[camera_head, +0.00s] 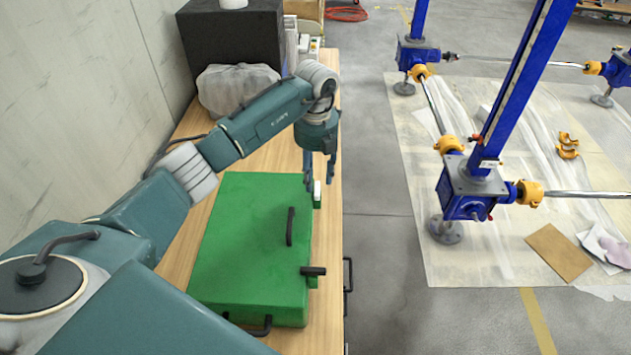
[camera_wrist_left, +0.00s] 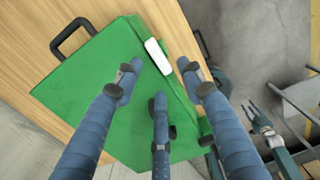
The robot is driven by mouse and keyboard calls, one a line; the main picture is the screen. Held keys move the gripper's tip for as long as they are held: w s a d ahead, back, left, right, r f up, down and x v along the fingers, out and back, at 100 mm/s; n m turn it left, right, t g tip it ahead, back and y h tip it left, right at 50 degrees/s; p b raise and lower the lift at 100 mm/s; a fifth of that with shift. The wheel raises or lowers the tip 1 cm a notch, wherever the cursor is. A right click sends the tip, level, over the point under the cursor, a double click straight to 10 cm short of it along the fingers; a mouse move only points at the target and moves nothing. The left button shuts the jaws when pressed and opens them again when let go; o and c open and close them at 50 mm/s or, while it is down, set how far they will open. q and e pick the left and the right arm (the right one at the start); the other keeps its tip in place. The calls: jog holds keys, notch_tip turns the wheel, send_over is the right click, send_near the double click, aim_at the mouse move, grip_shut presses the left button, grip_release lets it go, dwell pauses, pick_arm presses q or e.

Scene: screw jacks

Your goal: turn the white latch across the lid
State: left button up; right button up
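A green box with a closed lid (camera_head: 245,235) lies on the wooden bench. The white latch (camera_head: 317,189) is at the lid's right edge, near the far corner. In the left wrist view the white latch (camera_wrist_left: 157,57) lies roughly along that edge. My left gripper (camera_head: 320,184) points down over the latch. In the left wrist view its fingers (camera_wrist_left: 160,85) are spread, with the latch showing in the gap beyond the tips; contact cannot be told. My right gripper (camera_wrist_left: 255,113) appears small at the right of the wrist view; its opening is unclear.
A black latch (camera_head: 313,271) crosses the lid's right edge nearer the front. A black handle (camera_head: 290,227) stands on the lid. A grey bag (camera_head: 236,87) and a black case (camera_head: 232,40) are behind. Blue screw jacks (camera_head: 470,187) stand right, beyond clear floor.

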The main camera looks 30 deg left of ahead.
aim_at(315, 190)
pick_arm(q)
notch_tip(315, 190, down, 3)
jog(key=shift+a+p, duration=0.15)
jog(key=shift+p, duration=0.15)
jog(key=shift+w+f, duration=0.1)
jog(key=shift+f, duration=0.7)
jog(key=shift+c, duration=0.5)
jog(key=c, duration=0.9)
grip_shut()
pick_arm(e)
jog(key=shift+w+a+r, duration=0.75)
